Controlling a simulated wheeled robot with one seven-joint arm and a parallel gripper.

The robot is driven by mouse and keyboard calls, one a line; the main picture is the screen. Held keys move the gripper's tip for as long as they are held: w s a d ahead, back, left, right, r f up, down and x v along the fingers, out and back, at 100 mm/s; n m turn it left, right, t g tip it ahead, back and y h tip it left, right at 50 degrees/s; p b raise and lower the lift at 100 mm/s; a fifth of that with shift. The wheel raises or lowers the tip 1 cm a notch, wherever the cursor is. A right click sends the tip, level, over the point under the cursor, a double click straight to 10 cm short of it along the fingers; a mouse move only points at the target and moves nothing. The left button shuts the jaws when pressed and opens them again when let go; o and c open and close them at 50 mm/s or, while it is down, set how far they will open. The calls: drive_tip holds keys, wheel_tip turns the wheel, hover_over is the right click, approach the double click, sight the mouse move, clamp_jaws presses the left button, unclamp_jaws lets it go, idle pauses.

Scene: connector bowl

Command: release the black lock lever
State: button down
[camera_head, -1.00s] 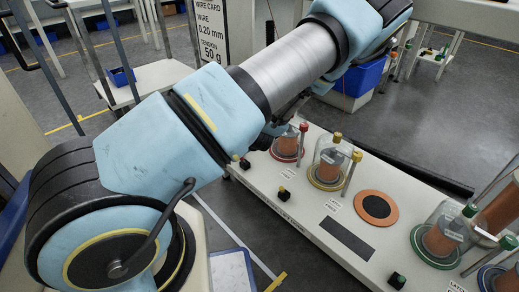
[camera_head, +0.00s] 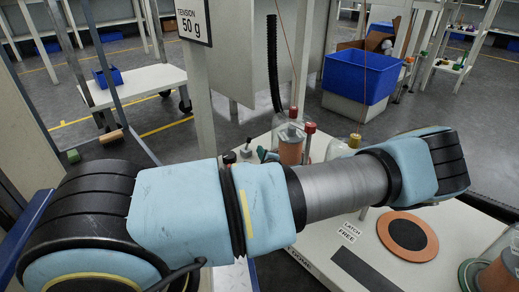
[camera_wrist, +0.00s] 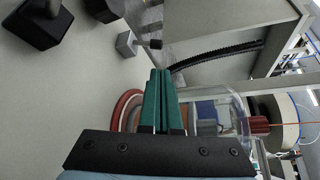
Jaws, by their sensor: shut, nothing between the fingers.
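A small lever with a black tip (camera_wrist: 155,43) stands out from a pale grey block (camera_wrist: 127,43) in the wrist view, just ahead and to the left of my fingertips. It looks like the lock lever. In the head view a black-tipped lever (camera_head: 248,141) on a small block shows at the far left end of the bench. My gripper (camera_wrist: 160,72) has green fingers pressed together, with nothing between them. The fingers appear apart from the lever. In the head view my arm hides most of the gripper.
A clear jar (camera_wrist: 212,112) with a red knob and red base ring stands close beside my fingers. Black button boxes (camera_wrist: 40,22) are at the upper left. A black corrugated hose (camera_wrist: 215,55) runs behind. An orange disc (camera_head: 408,236) lies on the bench.

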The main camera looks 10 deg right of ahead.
sight(248, 143)
drive_tip(key=shift+w+d+f+b, duration=0.3)
drive_tip(key=shift+w+f, duration=0.1)
drive_tip(key=shift+f, duration=0.35)
drive_tip(key=shift+r, duration=0.1)
drive_tip(key=shift+w, duration=0.1)
drive_tip(key=b+x, duration=0.2)
drive_tip(key=x, duration=0.2)
drive_tip(key=b+x, duration=0.2)
drive_tip(key=x, duration=0.3)
drive_tip(key=shift+f, duration=0.2)
drive_tip(key=shift+w, duration=0.4)
drive_tip(key=shift+s+a+r+n+t, duration=0.1)
drive_tip(key=shift+a+r+n+t, duration=0.2)
drive_tip(key=shift+n, duration=0.3)
